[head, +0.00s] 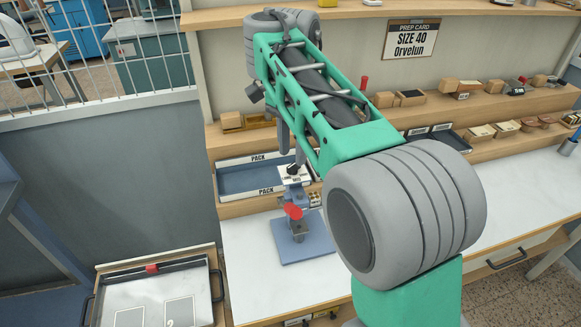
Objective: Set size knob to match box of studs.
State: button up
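A small blue hand press (300,248) stands on the white worktop, with a red part (293,211) at its front. A white plate with dark markings tops the press, and a small black knob (293,170) sits on it. My gripper (292,146) points down just above this knob, its two grey fingers apart with nothing seen between them. Whether the fingertips touch the knob I cannot tell. The knob's setting is too small to read. A small box with pale round contents (315,199) is beside the press, partly hidden; I cannot tell if it holds studs.
A prep card (411,39) on the back wall reads "SIZE 40 Orvelun". A blue tray (250,181) labelled PACK lies behind the press. Shelves (470,104) hold several small boxes. My arm covers the middle of the bench. The worktop (520,190) at right is clear.

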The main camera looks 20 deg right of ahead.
aim_at(293, 165)
notch_tip(293, 165, down, 4)
jog(key=shift+r+b, duration=0.2)
jog(key=shift+b, duration=0.8)
jog(key=shift+r, duration=0.1)
grip_shut()
